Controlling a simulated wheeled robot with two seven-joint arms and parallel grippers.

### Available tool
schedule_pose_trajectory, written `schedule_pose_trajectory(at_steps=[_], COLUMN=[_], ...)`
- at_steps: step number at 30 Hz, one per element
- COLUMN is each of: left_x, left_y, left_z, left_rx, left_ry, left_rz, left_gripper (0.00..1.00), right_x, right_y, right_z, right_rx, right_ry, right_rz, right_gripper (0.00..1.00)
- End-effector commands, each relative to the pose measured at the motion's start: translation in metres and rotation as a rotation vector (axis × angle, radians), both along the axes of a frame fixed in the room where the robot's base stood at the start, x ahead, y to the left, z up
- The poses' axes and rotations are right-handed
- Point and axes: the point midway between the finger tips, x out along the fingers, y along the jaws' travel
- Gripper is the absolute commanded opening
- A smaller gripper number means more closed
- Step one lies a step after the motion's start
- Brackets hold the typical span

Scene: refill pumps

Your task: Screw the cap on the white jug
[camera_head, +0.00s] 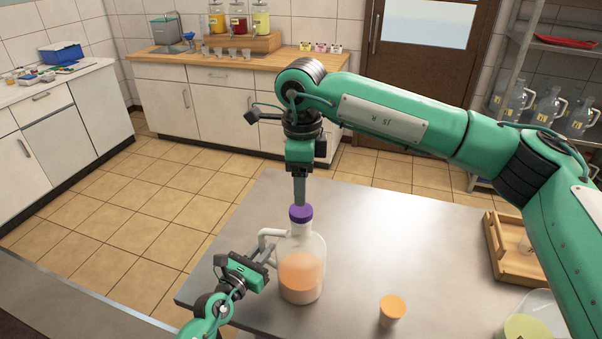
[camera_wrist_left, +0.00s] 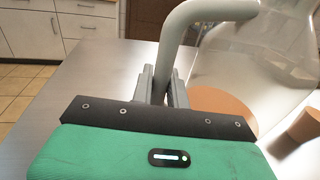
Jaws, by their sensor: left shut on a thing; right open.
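The jug (camera_head: 302,265) stands upright on the steel table, clear-walled with a pale handle and orange contents in its lower part. A purple cap (camera_head: 301,213) sits at the top of its neck; whether it is threaded on cannot be told. My left gripper (camera_head: 262,258) is shut on the jug's handle. In the left wrist view, the fingers of the left gripper (camera_wrist_left: 163,90) clasp the pale handle (camera_wrist_left: 183,35). My right gripper (camera_head: 300,204) points straight down at the cap from above, open, its fingertips at the cap's top. The exact finger gap is too small to see.
A small orange cup (camera_head: 392,309) stands right of the jug. A wooden tray (camera_head: 518,278) and a clear container (camera_head: 541,304) are at the table's right. My right arm crosses above the table. The table's far middle (camera_head: 390,215) is clear.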

Motion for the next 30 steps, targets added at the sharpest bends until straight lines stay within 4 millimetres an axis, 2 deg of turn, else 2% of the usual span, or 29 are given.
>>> schedule_pose_trajectory(at_steps=[24,30], left_x=[0.0,0.0], left_y=[0.0001,0.0001], left_z=[-0.0001,-0.0001], left_rx=[0.0,0.0], left_ry=[0.0,0.0], left_rz=[0.0,0.0], left_gripper=[0.0,0.0], right_x=[0.0,-0.0001], right_y=[0.0014,0.0014], right_z=[0.0085,0.01], right_rx=[0.0,-0.001], right_ry=[0.001,0.002], right_rz=[1.323,1.582], right_gripper=[0.68,0.68])
